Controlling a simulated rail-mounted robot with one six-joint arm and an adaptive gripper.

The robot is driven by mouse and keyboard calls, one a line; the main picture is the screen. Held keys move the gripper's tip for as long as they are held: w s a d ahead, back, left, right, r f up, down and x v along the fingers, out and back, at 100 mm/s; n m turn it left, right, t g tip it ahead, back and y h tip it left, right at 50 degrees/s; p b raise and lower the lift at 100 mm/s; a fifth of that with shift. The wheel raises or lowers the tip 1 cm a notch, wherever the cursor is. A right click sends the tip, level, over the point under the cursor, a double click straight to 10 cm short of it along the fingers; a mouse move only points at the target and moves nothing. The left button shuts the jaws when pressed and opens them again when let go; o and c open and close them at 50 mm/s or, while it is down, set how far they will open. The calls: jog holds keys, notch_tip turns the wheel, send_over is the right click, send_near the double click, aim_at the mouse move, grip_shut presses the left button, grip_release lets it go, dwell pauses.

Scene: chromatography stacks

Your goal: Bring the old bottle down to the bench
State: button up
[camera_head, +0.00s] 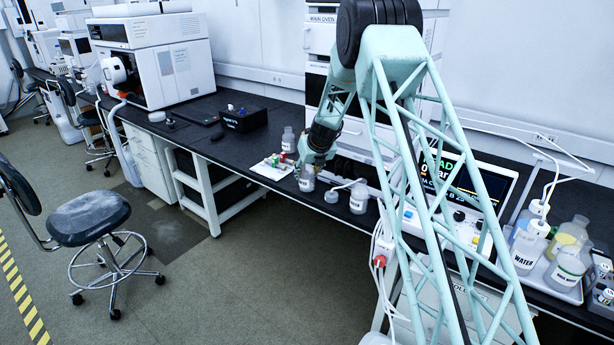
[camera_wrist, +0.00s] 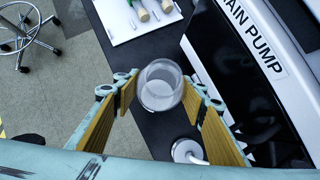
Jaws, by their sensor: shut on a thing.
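My gripper (camera_head: 318,160) is low over the bench's front edge, in front of the instrument stack. It is shut on a clear, round bottle (camera_head: 307,178) with a pale label. In the wrist view the bottle (camera_wrist: 160,84) sits between the two yellow-padded fingers of my gripper (camera_wrist: 163,95), seen from above with its round top facing me. The black bench (camera_wrist: 150,43) lies below it. I cannot tell whether its base touches the bench. No marking that I can read shows whether it is the old bottle.
A white tray (camera_head: 262,172) with small coloured items lies to the left. A clear bottle (camera_head: 289,141) stands behind it. A labelled bottle (camera_head: 359,199) stands to the right. The stack's MAIN PUMP panel (camera_wrist: 225,60) is close beside my gripper. A black box (camera_head: 243,119) is further left.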

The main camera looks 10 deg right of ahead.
dwell(0.4)
jog(key=o, duration=1)
jog(key=shift+f, duration=0.1)
jog(key=shift+c, duration=0.2)
jog(key=shift+v, duration=1)
jog(key=p+v, duration=0.3)
jog(key=v, duration=0.7)
jog(key=shift+r, duration=0.3)
